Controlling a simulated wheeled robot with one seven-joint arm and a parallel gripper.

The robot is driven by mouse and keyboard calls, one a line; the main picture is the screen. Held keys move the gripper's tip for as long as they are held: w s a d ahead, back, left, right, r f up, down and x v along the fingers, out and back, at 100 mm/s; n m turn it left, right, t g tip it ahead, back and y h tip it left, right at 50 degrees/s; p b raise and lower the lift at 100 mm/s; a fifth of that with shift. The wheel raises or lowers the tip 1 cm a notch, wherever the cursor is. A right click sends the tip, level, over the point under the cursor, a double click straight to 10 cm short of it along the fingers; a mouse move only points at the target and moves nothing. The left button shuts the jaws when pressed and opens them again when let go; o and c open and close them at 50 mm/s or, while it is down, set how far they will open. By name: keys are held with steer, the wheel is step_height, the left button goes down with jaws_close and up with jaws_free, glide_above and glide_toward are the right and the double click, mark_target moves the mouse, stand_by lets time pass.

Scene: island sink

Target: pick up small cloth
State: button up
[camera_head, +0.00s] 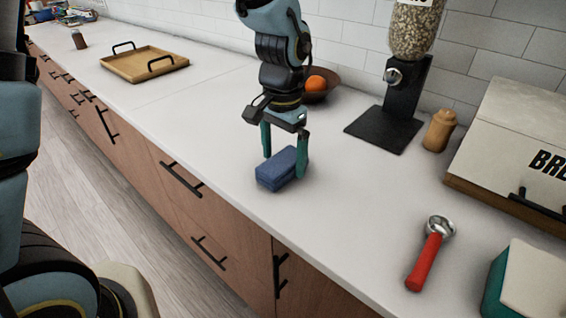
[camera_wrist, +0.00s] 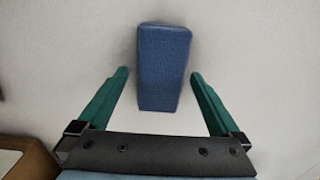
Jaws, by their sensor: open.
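The small cloth (camera_head: 282,168) is a folded blue block lying on the white countertop near its front edge. In the wrist view the cloth (camera_wrist: 163,68) lies ahead of and partly between the two green fingers, with a gap on each side. My gripper (camera_head: 285,157) is open and points down, with one finger on each side of the cloth in the head view. In the wrist view my gripper (camera_wrist: 160,76) holds nothing. I cannot tell how far the fingertips are above the counter.
A bowl with an orange (camera_head: 316,83) stands behind my gripper. A cereal dispenser (camera_head: 402,100), brown shaker (camera_head: 439,130), bread box (camera_head: 515,150) and red-handled scoop (camera_head: 428,258) are to the right. A wooden tray (camera_head: 143,64) is far left. The counter (camera_head: 190,120) left of the cloth is clear.

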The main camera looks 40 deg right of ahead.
mark_target(283, 161)
steer(key=shift+f, duration=0.9)
steer(key=c, duration=1.3)
step_height(283, 161, up, 10)
steer(key=shift+b, duration=0.9)
